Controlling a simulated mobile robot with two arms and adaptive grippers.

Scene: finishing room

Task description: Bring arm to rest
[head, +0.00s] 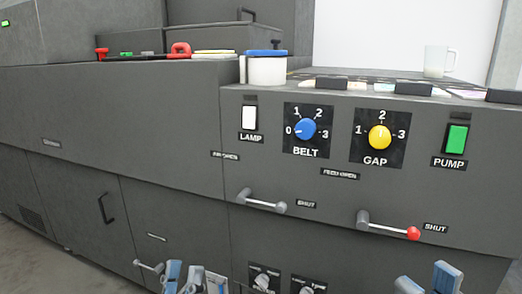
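My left gripper (194,281) shows at the bottom edge, left of centre, low in front of the grey machine (120,110). Its blue-padded fingers are apart, with nothing visible held between them. A small lever (149,267) on the machine front shows just left of it. My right gripper (428,284) shows at the bottom edge on the right, below the red-tipped lever (390,226). Its two blue fingertips are apart and it looks empty. Both arms are cut off by the frame's lower edge.
The panel carries a white lamp switch (249,118), blue belt knob (306,129), yellow gap knob (380,137) and green pump switch (456,139). A grey lever (262,202) sticks out below.

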